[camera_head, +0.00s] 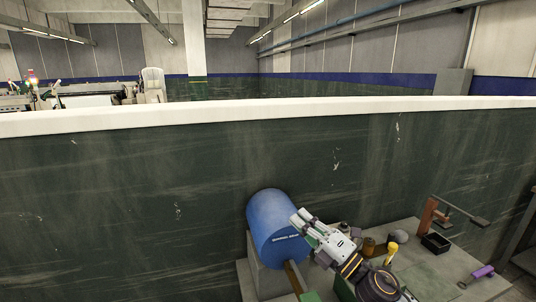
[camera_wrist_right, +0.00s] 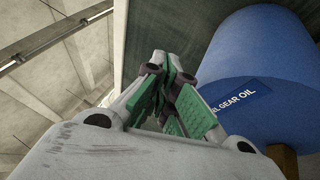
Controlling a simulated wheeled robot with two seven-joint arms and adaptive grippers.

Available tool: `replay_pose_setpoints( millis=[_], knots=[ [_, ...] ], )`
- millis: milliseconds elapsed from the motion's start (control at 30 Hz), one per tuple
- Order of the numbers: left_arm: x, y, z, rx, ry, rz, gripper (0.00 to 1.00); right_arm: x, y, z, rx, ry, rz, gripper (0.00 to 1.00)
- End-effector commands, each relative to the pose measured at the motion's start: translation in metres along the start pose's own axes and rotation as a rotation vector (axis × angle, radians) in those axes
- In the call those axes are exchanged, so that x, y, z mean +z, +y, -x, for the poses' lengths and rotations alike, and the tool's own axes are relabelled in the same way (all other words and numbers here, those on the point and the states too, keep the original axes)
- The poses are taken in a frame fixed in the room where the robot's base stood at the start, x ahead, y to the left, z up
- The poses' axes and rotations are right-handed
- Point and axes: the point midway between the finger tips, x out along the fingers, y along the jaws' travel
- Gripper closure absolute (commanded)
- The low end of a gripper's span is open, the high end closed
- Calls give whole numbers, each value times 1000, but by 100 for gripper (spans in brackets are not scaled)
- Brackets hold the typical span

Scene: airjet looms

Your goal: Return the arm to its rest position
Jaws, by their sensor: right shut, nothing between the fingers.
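My right arm comes in from the lower right in the head view, with its white and black right gripper (camera_head: 300,217) in front of the blue barrel (camera_head: 272,222). In the right wrist view, the gripper (camera_wrist_right: 170,75) has its green-padded fingers shut with nothing between them. The barrel (camera_wrist_right: 262,60) lies to the right of the fingers there and carries a "GEAR OIL" label. I cannot tell whether the gripper touches the barrel. My left gripper is not in view.
A grey workbench (camera_head: 430,270) at the lower right holds a black tray (camera_head: 436,242), a yellow-topped item (camera_head: 391,250), a purple roll (camera_head: 482,272) and a brown stand (camera_head: 428,215). A dark green wall (camera_head: 120,200) with a white top edge stands behind. Machines (camera_head: 90,95) show beyond it.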

Motion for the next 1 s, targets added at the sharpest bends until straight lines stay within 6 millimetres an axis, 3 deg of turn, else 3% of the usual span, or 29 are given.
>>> replay_pose_setpoints(
  millis=[267, 567, 767, 1000],
  knots=[
    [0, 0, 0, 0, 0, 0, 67, 33, -17, 23, -26, -290, -274, 100],
    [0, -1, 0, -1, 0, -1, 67, 58, -59, 69, -108, -600, -564, 100],
    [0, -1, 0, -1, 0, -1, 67, 60, -95, 110, -193, -801, -752, 100],
    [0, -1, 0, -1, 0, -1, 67, 45, -139, 168, -322, -1035, -970, 100]
  ],
)
